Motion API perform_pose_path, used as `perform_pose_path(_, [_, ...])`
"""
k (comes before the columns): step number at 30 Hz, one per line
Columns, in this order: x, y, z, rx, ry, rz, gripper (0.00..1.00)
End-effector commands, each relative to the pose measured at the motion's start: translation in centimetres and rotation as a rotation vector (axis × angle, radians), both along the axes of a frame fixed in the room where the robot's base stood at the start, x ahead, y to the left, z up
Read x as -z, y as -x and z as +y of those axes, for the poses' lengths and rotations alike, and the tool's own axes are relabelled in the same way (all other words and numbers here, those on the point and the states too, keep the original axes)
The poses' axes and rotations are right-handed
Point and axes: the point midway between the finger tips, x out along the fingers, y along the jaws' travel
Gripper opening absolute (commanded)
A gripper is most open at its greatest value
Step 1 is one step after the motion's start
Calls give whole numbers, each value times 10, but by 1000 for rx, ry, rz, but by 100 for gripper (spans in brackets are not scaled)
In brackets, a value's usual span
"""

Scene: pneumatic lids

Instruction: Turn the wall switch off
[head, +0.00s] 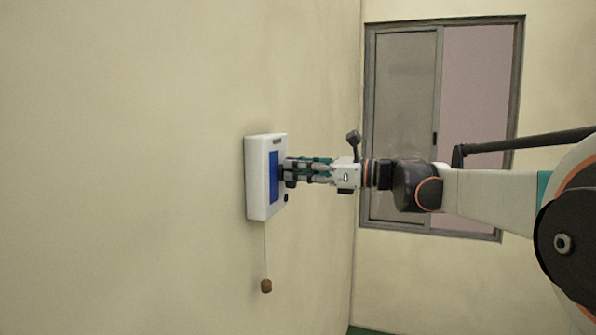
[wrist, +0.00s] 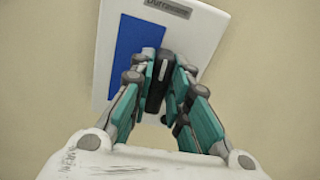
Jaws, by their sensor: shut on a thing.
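The wall switch is a white box (head: 264,205) with a blue panel, fixed to the wall. In the wrist view the white box (wrist: 200,45) is tilted, with dark lettering near its top edge and the blue panel (wrist: 130,45) on its left side. My gripper (head: 287,172) reaches in from the right and meets the front of the box. In the wrist view my gripper (wrist: 161,80) is shut on a dark lever (wrist: 156,82) at the right of the blue panel. The fingers partly hide the lever, so its position is hard to tell.
A cord with a brown knob (head: 266,286) hangs below the box. A small black part (head: 285,198) shows at the box's lower right. A grey-framed window (head: 404,110) is in the adjoining wall, behind my arm. The wall around the box is bare.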

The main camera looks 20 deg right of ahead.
Motion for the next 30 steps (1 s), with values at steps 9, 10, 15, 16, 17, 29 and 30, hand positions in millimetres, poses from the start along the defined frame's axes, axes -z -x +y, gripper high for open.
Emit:
perform_pose_path(9, [2,2,2,0,142,-196,0])
perform_pose_path(10, [2,2,2,0,159,-219,0])
perform_pose_path(15, [3,4,3,0,255,-350,0])
perform_pose_path(16, [3,4,3,0,272,-374,0])
perform_pose_path(17, [3,4,3,0,289,-397,0])
perform_pose_path(29, [6,7,5,0,511,-704,0])
perform_pose_path(30, [6,7,5,0,534,-735,0])
